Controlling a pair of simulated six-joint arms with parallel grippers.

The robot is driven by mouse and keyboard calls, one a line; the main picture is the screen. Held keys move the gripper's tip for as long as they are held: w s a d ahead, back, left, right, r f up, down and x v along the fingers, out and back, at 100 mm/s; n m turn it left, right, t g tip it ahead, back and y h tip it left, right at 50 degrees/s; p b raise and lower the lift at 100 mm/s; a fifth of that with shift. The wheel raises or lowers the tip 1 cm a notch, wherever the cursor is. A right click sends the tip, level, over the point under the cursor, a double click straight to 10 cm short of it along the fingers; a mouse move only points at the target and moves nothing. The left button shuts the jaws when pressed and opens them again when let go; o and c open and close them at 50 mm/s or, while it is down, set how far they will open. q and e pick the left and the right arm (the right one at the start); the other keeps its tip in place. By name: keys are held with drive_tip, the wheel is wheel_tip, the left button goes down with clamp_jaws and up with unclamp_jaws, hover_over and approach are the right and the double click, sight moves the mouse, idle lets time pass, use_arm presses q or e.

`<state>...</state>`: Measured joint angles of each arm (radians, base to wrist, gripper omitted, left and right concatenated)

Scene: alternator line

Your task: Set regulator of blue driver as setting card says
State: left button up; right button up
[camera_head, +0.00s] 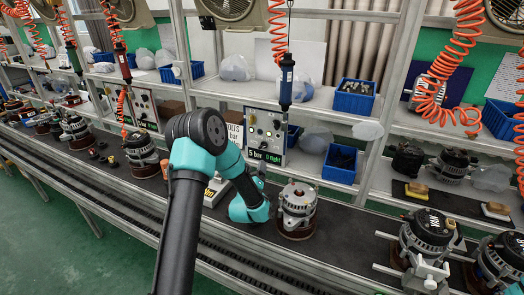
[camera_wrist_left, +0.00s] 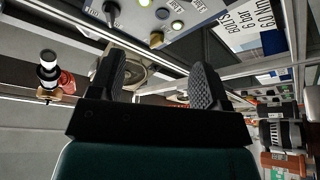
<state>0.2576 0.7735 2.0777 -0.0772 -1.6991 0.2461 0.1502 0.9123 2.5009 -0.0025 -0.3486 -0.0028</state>
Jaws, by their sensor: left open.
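The blue driver (camera_head: 287,82) hangs upright from an orange coiled hose in front of a grey control panel (camera_head: 264,131). The panel has small knobs and lights, with a dark readout strip (camera_head: 265,156) below. A white setting card (camera_head: 235,132), partly hidden, stands left of it. My left gripper (camera_wrist_left: 156,82) is open and empty in the left wrist view. There the panel (camera_wrist_left: 165,18) shows at the top, with a brass-coloured knob (camera_wrist_left: 156,39) beyond the fingers and a black knob (camera_wrist_left: 111,12). The setting card (camera_wrist_left: 252,28) appears inverted. In the head view my left arm largely hides the gripper.
An alternator (camera_head: 297,208) stands on the line right of my left wrist. Blue bins (camera_head: 340,163) sit on the shelf to the right. More alternators (camera_head: 427,235) stand at the lower right. Another driver (camera_head: 122,62) and panel (camera_head: 140,108) are at the left.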

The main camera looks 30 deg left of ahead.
sight(263, 146)
use_arm(q)
drive_tip(key=shift+w, duration=0.15)
drive_tip(key=w+a, duration=0.1)
drive_tip(key=w, duration=0.2)
drive_tip(key=w+a, duration=0.1)
drive_tip(key=w, duration=0.3)
drive_tip(key=w+a, duration=0.1)
drive_tip(key=w, duration=0.3)
drive_tip(key=shift+w+a, duration=0.15)
drive_tip(key=shift+a, duration=0.2)
drive_tip(key=shift+w+a+r, duration=0.15)
drive_tip(key=shift+w+r, duration=0.1)
drive_tip(key=shift+w, duration=0.25)
drive_tip(key=shift+c, duration=0.4)
drive_tip(key=c, duration=0.8)
drive_tip(key=shift+c, duration=0.2)
